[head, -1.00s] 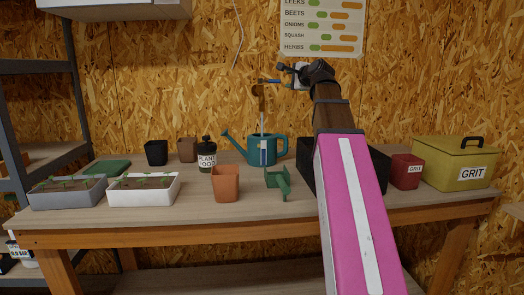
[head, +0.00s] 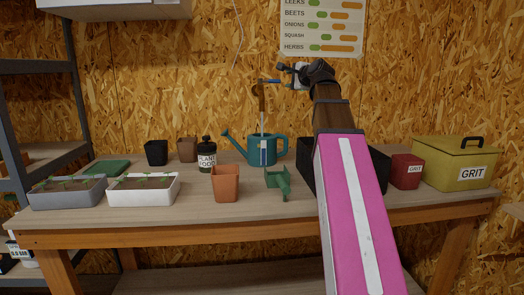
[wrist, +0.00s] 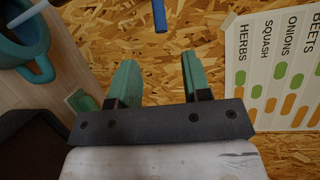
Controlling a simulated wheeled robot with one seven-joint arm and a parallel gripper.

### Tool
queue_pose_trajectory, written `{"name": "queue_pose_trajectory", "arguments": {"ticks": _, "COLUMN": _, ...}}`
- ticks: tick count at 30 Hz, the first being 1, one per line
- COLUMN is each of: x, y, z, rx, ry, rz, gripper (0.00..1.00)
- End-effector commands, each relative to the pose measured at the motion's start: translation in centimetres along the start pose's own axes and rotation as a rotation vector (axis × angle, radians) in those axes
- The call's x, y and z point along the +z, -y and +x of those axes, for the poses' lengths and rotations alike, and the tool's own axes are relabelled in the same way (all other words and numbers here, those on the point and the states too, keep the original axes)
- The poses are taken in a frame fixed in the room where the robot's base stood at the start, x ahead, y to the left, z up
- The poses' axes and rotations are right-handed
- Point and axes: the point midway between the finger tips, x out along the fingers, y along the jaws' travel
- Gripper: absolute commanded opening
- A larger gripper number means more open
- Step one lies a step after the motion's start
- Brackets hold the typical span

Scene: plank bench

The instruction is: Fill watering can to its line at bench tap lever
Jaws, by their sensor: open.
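The teal watering can (head: 264,150) stands upright on the bench under the brass tap (head: 261,91), with a pale gauge strip on its front. A thin pale stream (head: 262,122) runs from the tap down into the can. The can's rim also shows in the wrist view (wrist: 50,48). The blue tap lever (head: 268,81) points sideways; its end shows in the wrist view (wrist: 159,15). My gripper (wrist: 162,80) is open and empty, its green fingertips a little short of the lever, apart from it. The level against the line is too small to read.
A green scoop-like piece (head: 277,183) and a terracotta pot (head: 225,184) stand in front of the can. Plant food (head: 207,155) is left of it. A black container (head: 306,166) is partly hidden by my arm. Red (head: 406,172) and yellow grit boxes (head: 453,163) stand right.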

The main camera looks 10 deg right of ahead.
Motion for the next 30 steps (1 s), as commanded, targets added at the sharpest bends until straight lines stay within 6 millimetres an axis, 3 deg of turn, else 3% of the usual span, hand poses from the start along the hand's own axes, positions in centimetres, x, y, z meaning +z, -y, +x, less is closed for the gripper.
{"name": "queue_pose_trajectory", "arguments": {"ticks": 7, "x": -0.8, "y": 0.3, "z": 0.9, "rx": 0.035, "ry": 0.046, "rz": 0.052, "gripper": 0.44}}
{"name": "queue_pose_trajectory", "arguments": {"ticks": 12, "x": -2.7, "y": 1.0, "z": 2.4, "rx": 0.132, "ry": 0.205, "rz": 0.201, "gripper": 0.44}}
{"name": "queue_pose_trajectory", "arguments": {"ticks": 17, "x": -3.7, "y": 1.5, "z": 2.7, "rx": 0.202, "ry": 0.346, "rz": 0.304, "gripper": 0.44}}
{"name": "queue_pose_trajectory", "arguments": {"ticks": 23, "x": -3.3, "y": 1.4, "z": 3.2, "rx": 0.221, "ry": 0.392, "rz": 0.332, "gripper": 0.44}}
{"name": "queue_pose_trajectory", "arguments": {"ticks": 30, "x": -1.8, "y": 0.8, "z": 6.8, "rx": 0.221, "ry": 0.390, "rz": 0.331, "gripper": 0.44}}
